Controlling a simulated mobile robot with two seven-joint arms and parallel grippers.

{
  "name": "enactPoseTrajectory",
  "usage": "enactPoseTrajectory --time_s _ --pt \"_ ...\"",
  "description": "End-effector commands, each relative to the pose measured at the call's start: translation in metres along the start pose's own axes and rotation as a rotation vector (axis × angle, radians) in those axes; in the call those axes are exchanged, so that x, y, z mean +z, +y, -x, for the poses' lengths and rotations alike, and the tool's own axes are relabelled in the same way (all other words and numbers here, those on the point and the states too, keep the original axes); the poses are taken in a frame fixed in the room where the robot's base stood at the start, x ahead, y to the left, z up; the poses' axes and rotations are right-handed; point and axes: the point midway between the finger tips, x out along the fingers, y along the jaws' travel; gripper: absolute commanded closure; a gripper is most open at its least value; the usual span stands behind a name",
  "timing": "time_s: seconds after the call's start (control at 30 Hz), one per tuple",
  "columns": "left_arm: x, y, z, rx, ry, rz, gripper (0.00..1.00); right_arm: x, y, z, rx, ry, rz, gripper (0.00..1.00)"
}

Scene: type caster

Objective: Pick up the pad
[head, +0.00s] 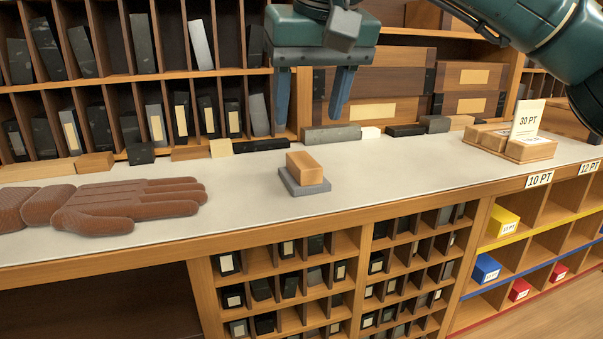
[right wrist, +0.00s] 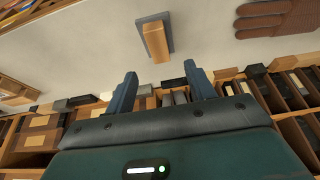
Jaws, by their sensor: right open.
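The pad looks like a small wooden block on a flat grey base (head: 303,186), lying on the light worktop near its front edge. Its wooden block (head: 304,166) stands on top. It also shows in the right wrist view (right wrist: 155,42), ahead of the fingertips. My right gripper (head: 312,118) is open and empty, with its two blue fingers pointing down. It hangs above and behind the pad, apart from it. The fingers also show in the right wrist view (right wrist: 163,80) with the pad beyond the gap between them. My left gripper is not in view.
A brown glove (head: 120,203) lies on the worktop (head: 240,200) left of the pad. Small blocks line the back edge, before shelves of dark slabs (head: 70,130). The worktop around the pad is clear.

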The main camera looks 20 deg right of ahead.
Motion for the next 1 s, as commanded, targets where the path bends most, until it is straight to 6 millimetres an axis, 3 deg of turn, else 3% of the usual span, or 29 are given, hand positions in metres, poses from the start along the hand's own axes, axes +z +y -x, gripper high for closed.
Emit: enactPoseTrajectory --time_s 0.1,0.33,0.6,0.9,1.0 --pt "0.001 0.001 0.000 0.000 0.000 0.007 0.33 0.000 0.000 -0.018 0.001 -0.001 0.000 0.45" --pt "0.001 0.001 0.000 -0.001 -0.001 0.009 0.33 0.002 0.001 -0.034 0.000 0.000 0.000 0.45" --pt "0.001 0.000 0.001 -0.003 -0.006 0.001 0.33 0.007 0.003 -0.072 -0.001 -0.001 -0.002 0.45" --pt "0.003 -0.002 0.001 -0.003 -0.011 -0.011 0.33 0.007 0.003 -0.079 -0.002 0.001 -0.002 0.45" --pt "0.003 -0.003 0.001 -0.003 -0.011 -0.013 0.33 0.007 0.003 -0.079 -0.002 0.001 -0.002 0.52"
